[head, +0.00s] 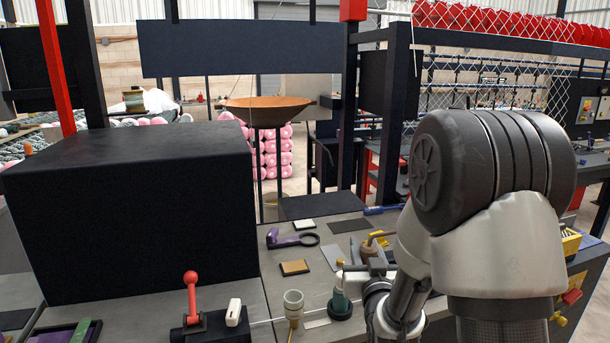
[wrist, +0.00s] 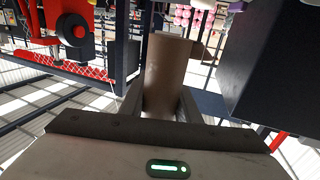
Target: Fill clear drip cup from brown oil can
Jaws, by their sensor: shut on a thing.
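The brown oil can (wrist: 168,70) is between the fingers of my gripper (wrist: 160,108) in the wrist view, which is shut on it. In the head view the can's brown body (head: 369,251) shows just above my gripper (head: 374,267), with a yellow part at its top. My wrist and arm hide part of this area. A pale, greyish cup on a brass stem (head: 293,302), which looks like the clear drip cup, stands upright at the bench front, to the left of my gripper and apart from it. Its contents cannot be made out.
A teal bottle on a dark round base (head: 340,302) stands between cup and gripper. A red-knobbed lever (head: 191,290) and white block (head: 233,312) are left of the cup. A large dark box (head: 130,215) fills the left. A purple magnifier (head: 290,239) and tan pad (head: 295,267) lie behind.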

